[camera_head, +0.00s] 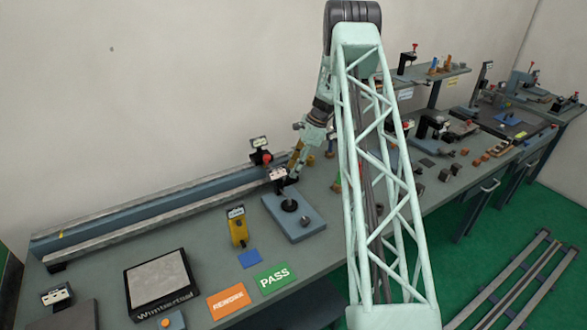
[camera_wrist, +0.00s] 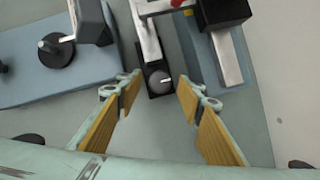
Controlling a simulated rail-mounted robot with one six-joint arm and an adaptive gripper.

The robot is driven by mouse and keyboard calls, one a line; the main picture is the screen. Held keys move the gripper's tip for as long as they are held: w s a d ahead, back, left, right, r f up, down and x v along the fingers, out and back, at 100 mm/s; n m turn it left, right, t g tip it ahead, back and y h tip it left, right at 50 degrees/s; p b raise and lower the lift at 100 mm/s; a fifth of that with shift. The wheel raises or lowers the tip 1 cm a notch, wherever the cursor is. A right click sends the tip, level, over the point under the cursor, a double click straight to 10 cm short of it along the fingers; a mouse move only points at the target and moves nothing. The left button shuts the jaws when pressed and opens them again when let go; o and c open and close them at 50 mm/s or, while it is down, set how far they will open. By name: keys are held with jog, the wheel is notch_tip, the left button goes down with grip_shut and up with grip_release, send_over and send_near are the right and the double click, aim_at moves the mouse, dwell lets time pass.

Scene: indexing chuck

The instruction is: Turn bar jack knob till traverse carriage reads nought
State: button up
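The knob (camera_wrist: 159,82) is a small grey round knob with a pale pointer mark, set on a black block at the end of a silver bar (camera_wrist: 146,38). My gripper (camera_wrist: 160,88) is open, with one tan-padded finger on each side of the knob and a visible gap on both sides. I cannot tell its height over the knob. The dark traverse carriage (camera_wrist: 222,10) sits on the blue rail, with a red part beside it. In the head view the carriage (camera_head: 262,158) has a small display (camera_head: 259,143), too small to read. My gripper (camera_head: 298,160) hides the knob there.
The long blue rail (camera_head: 150,212) runs along the wall. A blue plate with a dial stand (camera_head: 308,226) lies close in front of my gripper. A yellow device (camera_head: 237,228), PASS card (camera_head: 273,279), REWORK card (camera_head: 228,301) and grey slab (camera_head: 160,283) stand nearer the front.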

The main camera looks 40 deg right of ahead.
jog(key=c, duration=0.9)
jog(key=shift+o, duration=0.2)
jog(key=shift+n, duration=0.4)
jog(key=shift+w+n+g+y+b, duration=0.25)
jog(key=shift+n+g, duration=0.35)
jog(key=shift+n, duration=0.6)
jog(key=n, duration=0.2)
jog(key=n+g, duration=0.1)
jog(key=n, duration=0.1)
jog(key=shift+w+g+b, duration=0.1)
jog(key=shift+g+b, duration=0.2)
jog(key=shift+b, duration=0.1)
jog(key=n+g, duration=0.1)
jog(key=n, duration=0.3)
jog(key=shift+w, duration=0.15)
jog(key=shift+w+n+g+b, duration=0.1)
jog(key=shift+n+g+b, duration=0.45)
jog(key=shift+n, duration=1.25)
jog(key=shift+g, duration=0.35)
